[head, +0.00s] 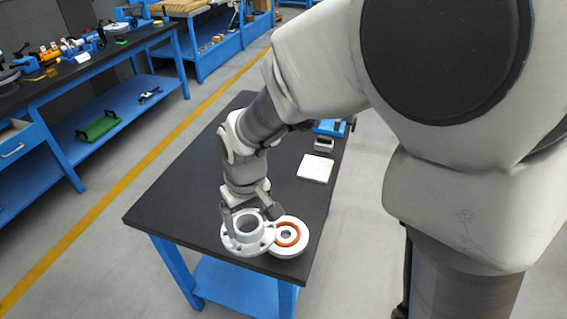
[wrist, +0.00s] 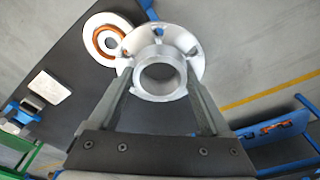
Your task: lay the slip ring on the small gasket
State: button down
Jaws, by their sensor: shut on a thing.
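The slip ring is a silver flanged ring (head: 231,243) with bolt holes around its rim and a raised hub. It also shows in the wrist view (wrist: 187,39). My gripper (head: 252,207) is shut on it from above, with one finger on each side of the hub in the wrist view (wrist: 159,80). The small gasket is an orange ring (head: 297,240) lying on a round pale flanged part (head: 288,252); it also shows in the wrist view (wrist: 97,42). The slip ring is left of the gasket in the head view and overlaps the pale part's edge. Its height above the table is unclear.
The black table top (head: 185,190) is clear to the left. A white square plate (head: 315,168), a grey block (head: 323,145) and a blue device (head: 330,127) stand toward its back right. The table's front edge is close to the slip ring. Blue workbenches stand apart behind.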

jog(key=w+d+f, duration=0.4)
jog(key=w+d, duration=0.1)
jog(key=w+d+f+b, duration=0.1)
jog(key=w+d+f, duration=0.1)
jog(key=d, duration=0.1)
jog(key=shift+w+d+f, duration=0.1)
jog(key=shift+w+f, duration=0.2)
jog(key=shift+w, duration=0.05)
jog(key=shift+f, duration=1.95)
jog(key=shift+f+b, duration=0.2)
jog(key=shift+b, duration=0.1)
grip_release()
